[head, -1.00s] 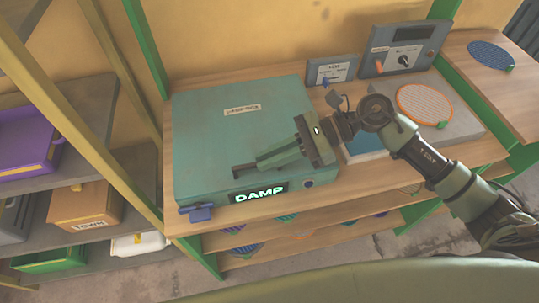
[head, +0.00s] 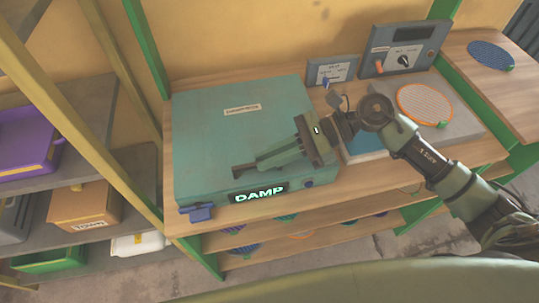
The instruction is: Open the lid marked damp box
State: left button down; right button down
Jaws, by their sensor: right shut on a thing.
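The damp box (head: 190,190) is a wide teal box on the wooden bench, with a lit DAMP sign (head: 260,193) on its front. Its flat teal lid (head: 215,125) carries a small label and looks closed, with no gap that I can make out. My right gripper (head: 240,172) reaches in from the right over the lid's front part, just above the sign. Its jaws are shut on part of the lid near the front edge; the fingers hide the exact part gripped. A blue latch-like piece (head: 198,213) sticks out at the box's front left corner. My left gripper is not in view.
Right of the box stand a small labelled panel (head: 332,72), a grey control unit with a knob (head: 404,60), and an orange round mesh plate (head: 424,104) on a grey block. Shelves with bins are at left. A lower shelf holds several round plates.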

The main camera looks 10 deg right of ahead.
jog(key=w+r+m+g+p, duration=0.1)
jog(key=w+r, duration=0.3)
jog(key=r, duration=0.4)
jog(key=w+r+m+g+p, duration=0.2)
jog(key=w+r, duration=0.3)
jog(key=r, duration=0.4)
jog(key=shift+w+r+m+y, duration=0.15)
jog(key=shift+r+m+y, duration=0.15)
jog(key=shift+m, duration=0.6)
jog(key=shift+f, duration=0.1)
